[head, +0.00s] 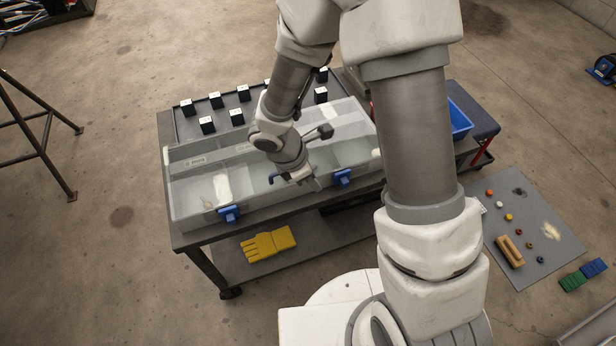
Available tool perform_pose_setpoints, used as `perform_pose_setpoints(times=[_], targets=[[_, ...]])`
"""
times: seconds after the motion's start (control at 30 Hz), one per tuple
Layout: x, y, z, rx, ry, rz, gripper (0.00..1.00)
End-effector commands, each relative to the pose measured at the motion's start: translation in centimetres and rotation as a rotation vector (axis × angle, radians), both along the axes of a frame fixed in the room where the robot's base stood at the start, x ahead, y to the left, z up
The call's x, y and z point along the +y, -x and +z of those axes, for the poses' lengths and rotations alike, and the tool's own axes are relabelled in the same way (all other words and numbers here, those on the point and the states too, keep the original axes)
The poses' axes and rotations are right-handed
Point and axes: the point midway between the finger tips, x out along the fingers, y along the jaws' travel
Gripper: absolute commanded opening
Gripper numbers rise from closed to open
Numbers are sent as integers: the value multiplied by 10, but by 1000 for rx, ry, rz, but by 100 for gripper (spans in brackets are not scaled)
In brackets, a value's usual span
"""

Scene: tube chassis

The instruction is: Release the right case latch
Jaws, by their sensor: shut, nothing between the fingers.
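A long translucent grey case (190,190) with compartments lies on a dark cart. Two blue latches are on its front edge: the left case latch (229,214) near the left corner, and the right case latch (342,177) towards the right. I cannot tell from here whether either is fastened. My gripper (316,184) is shut and empty. It points down at the front edge of the case, just left of the right latch; a small gap seems to separate them. A curved blue piece (276,178) shows just left of my gripper, partly hidden by my wrist.
Several black blocks (215,100) stand behind the case on the cart (168,128). A yellow glove (268,243) lies on the lower shelf. A blue bin (459,122) is at the right, partly behind my arm. A grey mat (545,225) with small parts lies on the floor.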

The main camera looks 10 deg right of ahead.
Motion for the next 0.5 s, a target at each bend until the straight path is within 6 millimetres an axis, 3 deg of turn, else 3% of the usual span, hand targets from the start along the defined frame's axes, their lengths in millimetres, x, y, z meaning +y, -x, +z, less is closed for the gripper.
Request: perform_pose_setpoints(times=[0.03, 0.1, 0.3, 0.5], targets=[[-4, 0, -16, 3, 0, 0, 0], [-10, -2, -29, 3, 1, -1, 0], [-37, -10, -24, -1, 0, -3, 0], [-47, -13, -23, -1, 0, 0, 0]])
